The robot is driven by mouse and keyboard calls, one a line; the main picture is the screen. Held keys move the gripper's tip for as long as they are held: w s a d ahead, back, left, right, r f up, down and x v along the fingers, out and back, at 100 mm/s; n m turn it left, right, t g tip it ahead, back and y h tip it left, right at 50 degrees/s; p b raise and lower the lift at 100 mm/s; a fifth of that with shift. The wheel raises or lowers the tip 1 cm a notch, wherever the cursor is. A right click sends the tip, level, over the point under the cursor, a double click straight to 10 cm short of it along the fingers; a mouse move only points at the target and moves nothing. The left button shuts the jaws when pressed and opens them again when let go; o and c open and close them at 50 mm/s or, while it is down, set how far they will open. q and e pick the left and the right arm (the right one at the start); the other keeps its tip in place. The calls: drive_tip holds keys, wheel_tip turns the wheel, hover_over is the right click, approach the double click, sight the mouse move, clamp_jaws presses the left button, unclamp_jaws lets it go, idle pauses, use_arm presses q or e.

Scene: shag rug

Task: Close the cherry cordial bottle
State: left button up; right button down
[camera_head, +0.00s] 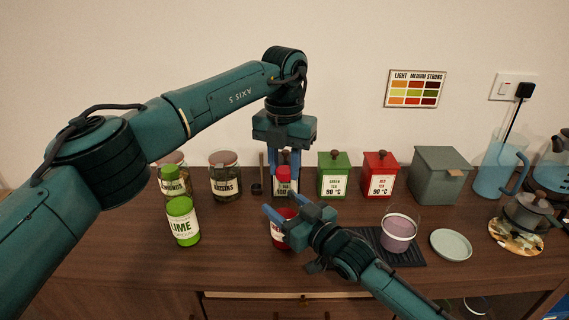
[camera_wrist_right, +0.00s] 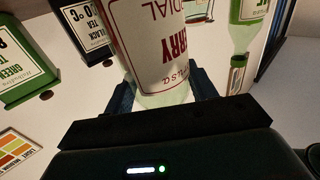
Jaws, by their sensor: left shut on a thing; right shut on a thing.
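The cherry cordial bottle (camera_head: 277,233) stands on the counter, red with a white label. It fills the top middle of the right wrist view (camera_wrist_right: 160,45), where its label reads upside down. My right gripper (camera_head: 289,214) is shut on it, with a finger on either side. My left gripper (camera_head: 285,174) points down above the bottle and is shut on a red cap (camera_head: 283,173). The cap appears apart from the bottle, with the white label of a tin behind showing between them. The bottle's mouth is hard to make out behind my right gripper.
A lime bottle (camera_head: 183,225) with a green cap stands at left. Behind are a raisins jar (camera_head: 225,180), a green tin (camera_head: 333,178) and a red tin (camera_head: 380,178). A purple cup (camera_head: 398,230) and a pale saucer (camera_head: 451,244) are at right.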

use_arm(q)
drive_tip(key=shift+c, duration=0.8)
drive_tip(key=o, duration=1.2)
drive_tip(key=shift+c, duration=0.2)
wheel_tip(320, 180, up, 12)
use_arm(e)
drive_tip(key=shift+c, duration=2)
unclamp_jaws()
